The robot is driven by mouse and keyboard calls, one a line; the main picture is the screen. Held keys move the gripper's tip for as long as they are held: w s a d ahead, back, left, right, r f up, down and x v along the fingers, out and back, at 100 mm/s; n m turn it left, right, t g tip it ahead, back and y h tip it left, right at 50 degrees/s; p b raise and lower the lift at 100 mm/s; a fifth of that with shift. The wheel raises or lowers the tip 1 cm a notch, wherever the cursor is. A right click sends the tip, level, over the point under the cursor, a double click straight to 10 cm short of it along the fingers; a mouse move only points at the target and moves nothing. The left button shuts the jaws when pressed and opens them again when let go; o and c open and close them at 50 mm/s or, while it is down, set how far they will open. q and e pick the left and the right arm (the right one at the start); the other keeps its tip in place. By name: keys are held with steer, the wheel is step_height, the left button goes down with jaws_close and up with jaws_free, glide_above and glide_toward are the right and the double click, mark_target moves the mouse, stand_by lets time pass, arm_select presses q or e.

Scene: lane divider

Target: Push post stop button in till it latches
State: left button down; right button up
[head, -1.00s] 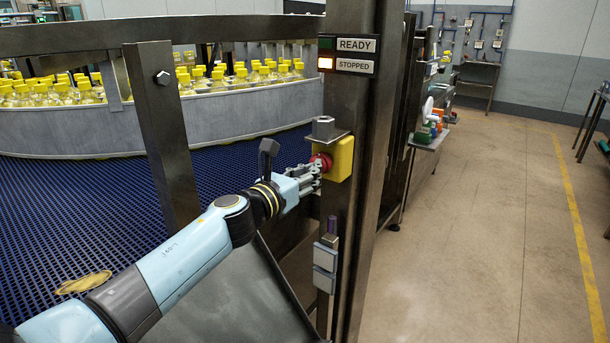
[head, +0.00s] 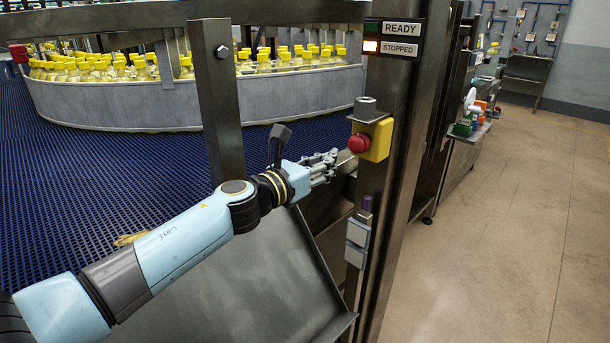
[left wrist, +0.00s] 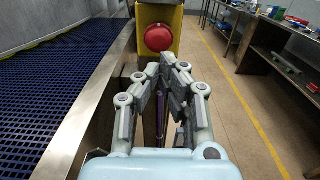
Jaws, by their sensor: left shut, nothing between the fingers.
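The red stop button (head: 359,143) sits on the front of a yellow box (head: 379,141) fixed to a dark steel post (head: 392,180). In the left wrist view the red button (left wrist: 158,38) shows whole, just beyond and above the fingertips. My left gripper (head: 332,158) is shut and empty, a little left of and below the button, apart from it. It also shows in the left wrist view (left wrist: 168,62). On the post's sign, the lamp beside STOPPED (head: 398,48) is lit and the one beside READY (head: 401,29) is dark. My right gripper is not in view.
A grey cylinder-topped bracket (head: 368,110) sits over the yellow box. Grey switch boxes (head: 357,240) hang lower on the post. A steel upright (head: 217,100) and rail stand left, before a blue conveyor (head: 110,180) with yellow-capped bottles. Open floor (head: 510,220) lies right.

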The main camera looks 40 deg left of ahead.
arm_select(q)
steer(key=s+b, duration=0.1)
steer(key=s, duration=0.5)
steer(key=shift+a, duration=0.35)
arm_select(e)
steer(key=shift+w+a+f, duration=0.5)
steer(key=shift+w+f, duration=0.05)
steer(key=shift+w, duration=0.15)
